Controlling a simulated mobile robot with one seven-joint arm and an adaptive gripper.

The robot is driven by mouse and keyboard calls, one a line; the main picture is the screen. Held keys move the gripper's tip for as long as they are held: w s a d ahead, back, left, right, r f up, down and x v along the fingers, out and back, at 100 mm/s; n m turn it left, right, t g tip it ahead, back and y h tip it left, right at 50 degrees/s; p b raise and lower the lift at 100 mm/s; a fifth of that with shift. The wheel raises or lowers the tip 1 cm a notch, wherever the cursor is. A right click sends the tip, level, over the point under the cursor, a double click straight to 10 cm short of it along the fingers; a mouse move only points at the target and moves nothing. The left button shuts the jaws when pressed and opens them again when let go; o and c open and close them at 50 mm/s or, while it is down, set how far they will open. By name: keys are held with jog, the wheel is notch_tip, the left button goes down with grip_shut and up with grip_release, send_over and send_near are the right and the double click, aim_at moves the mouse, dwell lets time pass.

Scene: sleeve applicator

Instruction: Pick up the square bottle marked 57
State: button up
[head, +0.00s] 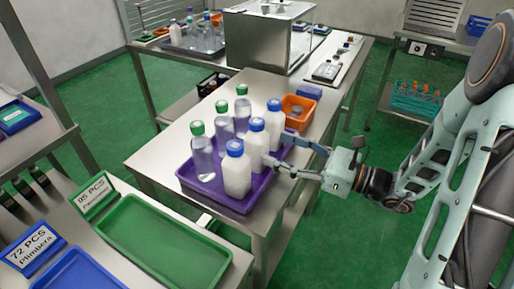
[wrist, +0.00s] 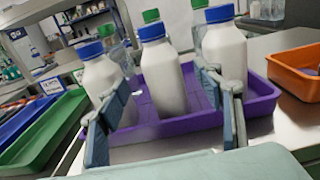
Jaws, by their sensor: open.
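Three white bottles with blue caps stand upright in a purple tray (head: 215,196): the front one (head: 237,176), the middle one (head: 257,149) and the far one (head: 274,122). Behind them are clear, lavender-tinted bottles with green caps, such as the front one (head: 203,160). No number 57 is readable on any bottle. My gripper (head: 268,151) is open at the tray's right side, level with the middle white bottle. In the wrist view, the middle white bottle (wrist: 163,78) shows between my gripper's spread fingers (wrist: 163,88). Whether either finger touches a bottle cannot be told.
An orange bin (head: 298,111) stands just beyond the purple tray on the steel table. A green tray (head: 160,245) and a blue tray (head: 75,272) lie on the near-left table. White bottles stand close on both sides of the middle one.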

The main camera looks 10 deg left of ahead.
aim_at(264, 131)
jog(key=shift+x, duration=3.55)
jog(key=shift+w, duration=0.1)
jog(key=c, duration=1.6)
jog(key=shift+o, duration=0.2)
jog(key=shift+r, duration=0.1)
jog(key=shift+r+p, duration=0.6)
jog(key=shift+r, duration=0.15)
notch_tip(264, 131, up, 2)
jog(key=shift+p, duration=0.85)
jog(key=s+d+r+p, duration=0.3)
jog(key=s+p, duration=0.3)
jog(key=p, duration=0.2)
jog(key=s+d+r+p, duration=0.3)
jog(key=s+r+p, duration=0.3)
jog(key=p, duration=0.2)
jog(key=shift+d+r+p, duration=0.2)
jog(key=shift+d+p, duration=0.15)
jog(key=shift+p, duration=0.05)
